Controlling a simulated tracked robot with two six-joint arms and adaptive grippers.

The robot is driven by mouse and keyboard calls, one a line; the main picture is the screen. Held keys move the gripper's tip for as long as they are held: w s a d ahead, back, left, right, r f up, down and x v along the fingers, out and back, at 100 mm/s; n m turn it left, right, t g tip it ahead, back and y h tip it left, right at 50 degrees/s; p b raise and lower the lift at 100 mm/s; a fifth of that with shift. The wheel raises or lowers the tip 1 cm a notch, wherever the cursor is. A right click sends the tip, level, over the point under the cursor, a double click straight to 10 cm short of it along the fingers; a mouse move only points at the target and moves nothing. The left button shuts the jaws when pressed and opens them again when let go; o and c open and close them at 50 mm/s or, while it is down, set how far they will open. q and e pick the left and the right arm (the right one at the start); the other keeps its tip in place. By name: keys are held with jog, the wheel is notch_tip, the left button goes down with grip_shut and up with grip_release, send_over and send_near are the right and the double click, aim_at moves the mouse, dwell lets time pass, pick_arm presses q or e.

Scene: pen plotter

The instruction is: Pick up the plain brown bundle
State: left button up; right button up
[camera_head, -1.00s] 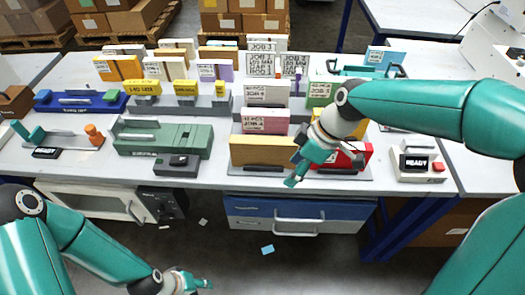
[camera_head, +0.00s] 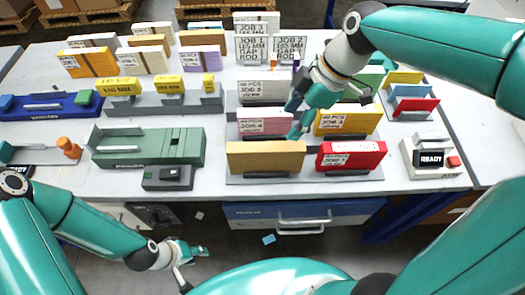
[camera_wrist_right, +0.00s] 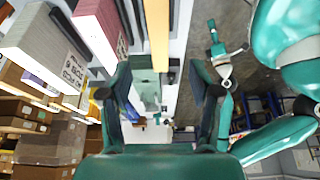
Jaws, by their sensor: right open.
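The plain brown bundle (camera_head: 265,158) is a tan block with no visible label. It stands upright at the front left of the grey rack (camera_head: 311,176) near the table's front edge. In the right wrist view, a tan strip, which looks like this bundle (camera_wrist_right: 157,35), lies ahead between the fingers. My right gripper (camera_head: 328,116) is open and empty, above and behind the bundle, over the pink and yellow bundles; its fingers also show in the wrist view (camera_wrist_right: 161,82). My left gripper (camera_head: 195,265) is open and empty, low in front of the table.
A red labelled bundle (camera_head: 351,155) stands right of the brown one, a pink one (camera_head: 264,123) behind it. A green fixture (camera_head: 150,147) is to the left, a READY box (camera_head: 432,157) to the right. Free table lies between the green fixture and the rack.

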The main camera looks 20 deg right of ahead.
aim_at(262, 154)
jog(key=x, duration=1)
jog(key=shift+a, duration=0.2)
jog(key=shift+p+x, duration=0.4)
jog(key=shift+x, duration=2.2)
jog(key=shift+w+a+r, duration=0.1)
jog(key=shift+w, duration=0.05)
grip_shut()
